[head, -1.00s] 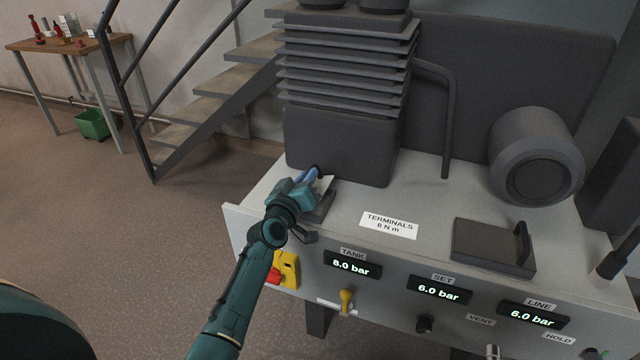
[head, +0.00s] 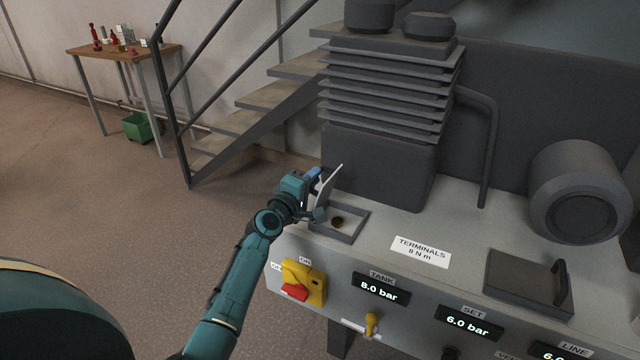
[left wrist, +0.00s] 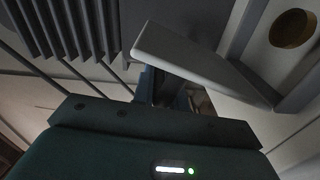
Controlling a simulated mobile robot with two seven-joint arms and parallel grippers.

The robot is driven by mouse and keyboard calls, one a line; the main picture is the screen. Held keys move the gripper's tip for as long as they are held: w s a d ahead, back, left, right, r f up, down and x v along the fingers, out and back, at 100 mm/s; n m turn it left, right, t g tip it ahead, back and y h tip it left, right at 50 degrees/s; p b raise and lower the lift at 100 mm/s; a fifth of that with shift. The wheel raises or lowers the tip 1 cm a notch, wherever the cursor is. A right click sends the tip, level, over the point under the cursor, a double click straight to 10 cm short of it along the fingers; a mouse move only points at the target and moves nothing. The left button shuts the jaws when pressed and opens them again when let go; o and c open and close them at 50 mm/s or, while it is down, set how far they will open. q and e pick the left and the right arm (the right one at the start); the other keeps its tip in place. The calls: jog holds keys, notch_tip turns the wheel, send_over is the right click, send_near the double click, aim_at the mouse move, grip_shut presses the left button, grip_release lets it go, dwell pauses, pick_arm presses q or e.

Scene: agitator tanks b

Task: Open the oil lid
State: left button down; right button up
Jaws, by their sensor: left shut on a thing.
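The oil lid (head: 331,185) is a thin pale plate, raised and steeply tilted at the left end of the grey bench top. Under it a dark-framed recess (head: 352,238) lies open, with a small round brownish port (head: 337,222) inside. My left gripper (head: 315,192) is shut on the lid at its left side; the exact grip is partly hidden by the gripper. In the left wrist view the lid (left wrist: 200,62) spans the upper middle, and the round port (left wrist: 293,28) shows at upper right. My right gripper is not in view.
The dark finned compressor block (head: 378,165) stands just behind the recess. A second, closed lid with a handle (head: 525,282) lies to the right, past the TERMINALS label (head: 421,251). A yellow-and-red switch (head: 303,284) is on the front panel below. Open floor lies left.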

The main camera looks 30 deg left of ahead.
pick_arm(q)
jog(key=shift+w+a+n, duration=0.1)
jog(key=shift+a+n, duration=0.8)
jog(key=shift+n, duration=0.4)
jog(key=c, duration=1.6)
grip_release()
jog(key=shift+o, duration=0.7)
jog(key=shift+a+f+b, duration=0.1)
jog(key=shift+b, duration=0.2)
jog(key=s, duration=1.3)
jog(key=shift+a+p, duration=0.2)
jog(key=shift+p, duration=0.1)
jog(key=shift+s, duration=0.1)
jog(key=shift+d, duration=0.1)
